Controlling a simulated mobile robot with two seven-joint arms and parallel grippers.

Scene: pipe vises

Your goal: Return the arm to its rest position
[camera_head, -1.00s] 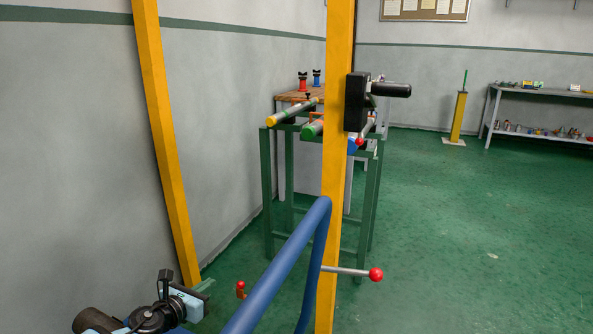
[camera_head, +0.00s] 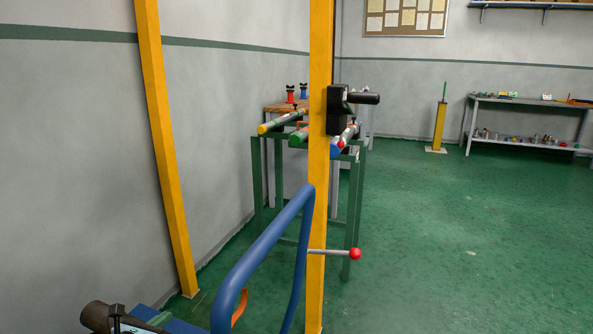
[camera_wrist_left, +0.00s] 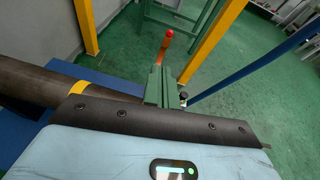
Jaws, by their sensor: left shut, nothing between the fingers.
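My left gripper (camera_wrist_left: 162,85) shows in the left wrist view, with its two green fingers close together, shut and empty. In the head view only a small part of my left wrist shows at the bottom left edge, next to a dark pipe (camera_head: 97,316). The dark pipe with a yellow band (camera_wrist_left: 35,82) lies left of the fingers in the wrist view. My right gripper is not in view.
A blue tube frame (camera_head: 265,245) and a yellow post (camera_head: 318,200) with a red-knobbed lever (camera_head: 354,254) stand close ahead. Another yellow post (camera_head: 160,150) is near the left wall. A green pipe stand (camera_head: 258,190) is behind. The floor at right is open.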

